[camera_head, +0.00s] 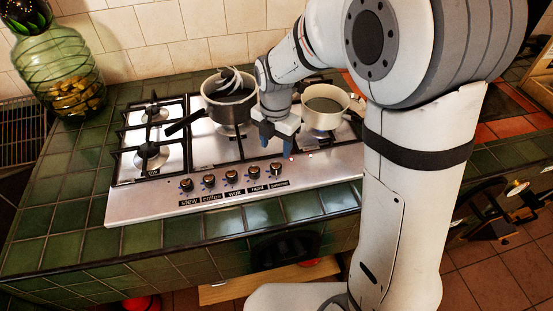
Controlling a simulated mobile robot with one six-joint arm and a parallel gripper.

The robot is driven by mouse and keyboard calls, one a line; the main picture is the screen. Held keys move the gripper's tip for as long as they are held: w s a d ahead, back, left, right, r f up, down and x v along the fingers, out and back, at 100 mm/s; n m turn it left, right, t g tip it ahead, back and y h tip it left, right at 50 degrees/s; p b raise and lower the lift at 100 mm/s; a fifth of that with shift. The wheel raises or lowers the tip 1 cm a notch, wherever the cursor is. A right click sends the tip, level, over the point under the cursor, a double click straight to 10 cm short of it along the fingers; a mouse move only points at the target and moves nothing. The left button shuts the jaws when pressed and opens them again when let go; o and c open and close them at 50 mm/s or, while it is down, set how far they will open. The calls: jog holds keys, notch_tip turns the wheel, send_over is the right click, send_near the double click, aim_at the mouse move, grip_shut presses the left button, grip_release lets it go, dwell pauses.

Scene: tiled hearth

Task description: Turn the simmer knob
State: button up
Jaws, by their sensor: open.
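A row of several dark knobs runs along the front of the steel hob (140,205), each above a small black label. The labels seem to read stew, coffee, wok and rapid; the rightmost is too small to read surely, but by elimination it marks the simmer knob (276,168). My gripper (277,148) points down, open and empty, with its blue fingers just behind and above that rightmost knob in the picture. I see no contact with it. The knob's exact turn angle is too small to tell.
A steel pot (228,112) with a dark handle stands left of my gripper, and a cream pan (325,117) stands right of it. Black grates (152,150) cover the burners. A green glass jar (62,75) stands at the back left. The hob's front strip is clear.

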aim_at(276, 165)
notch_tip(276, 165, down, 8)
jog(key=shift+r, duration=0.2)
jog(key=shift+c, duration=0.5)
jog(key=c, duration=0.9)
